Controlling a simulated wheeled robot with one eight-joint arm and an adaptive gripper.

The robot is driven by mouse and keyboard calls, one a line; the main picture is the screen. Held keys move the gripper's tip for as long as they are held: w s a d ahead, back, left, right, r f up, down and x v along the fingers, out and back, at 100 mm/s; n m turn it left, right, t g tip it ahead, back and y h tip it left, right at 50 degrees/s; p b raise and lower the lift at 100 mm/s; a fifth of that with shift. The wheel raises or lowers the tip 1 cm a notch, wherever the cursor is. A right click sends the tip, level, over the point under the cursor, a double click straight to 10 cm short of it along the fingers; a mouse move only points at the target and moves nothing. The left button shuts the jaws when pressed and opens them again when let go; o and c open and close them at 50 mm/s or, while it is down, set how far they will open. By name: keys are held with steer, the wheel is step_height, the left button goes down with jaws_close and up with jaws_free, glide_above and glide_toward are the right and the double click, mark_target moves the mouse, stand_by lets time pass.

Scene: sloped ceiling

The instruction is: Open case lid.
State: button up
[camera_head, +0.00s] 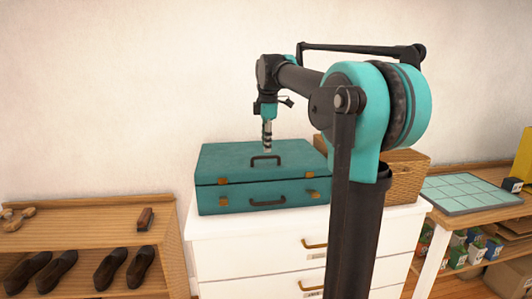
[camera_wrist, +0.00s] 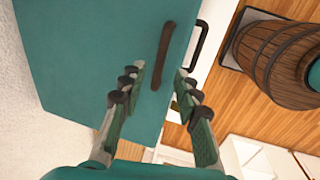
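A teal case (camera_head: 235,165) lies on a white chest of drawers with its lid shut. A dark handle (camera_head: 265,160) is on the lid's top and another handle (camera_head: 267,202) is on the front face, between two brass-coloured clasps. My gripper (camera_head: 267,148) hangs pointing down above the lid, near the top handle. In the wrist view my gripper's fingers (camera_wrist: 160,77) are spread apart, with the lid (camera_wrist: 80,55) beyond them. The top handle (camera_wrist: 165,50) appears in line with the gap between the fingers, and I see no contact. The front handle (camera_wrist: 198,45) shows to its right.
The white chest of drawers (camera_head: 245,247) has brass-coloured pulls. A woven box (camera_head: 405,180) stands right of the case, partly behind my arm. A shoe shelf (camera_head: 95,230) is at left. A table with a tiled board (camera_head: 470,193) is at right. A wooden barrel (camera_wrist: 280,60) shows in the wrist view.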

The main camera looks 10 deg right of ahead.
mark_target(266, 157)
steer(key=shift+w+f, duration=0.2)
steer(key=shift+f, duration=0.8)
steer(key=shift+w+f, duration=0.2)
steer(key=shift+f, duration=0.8)
jaws_close()
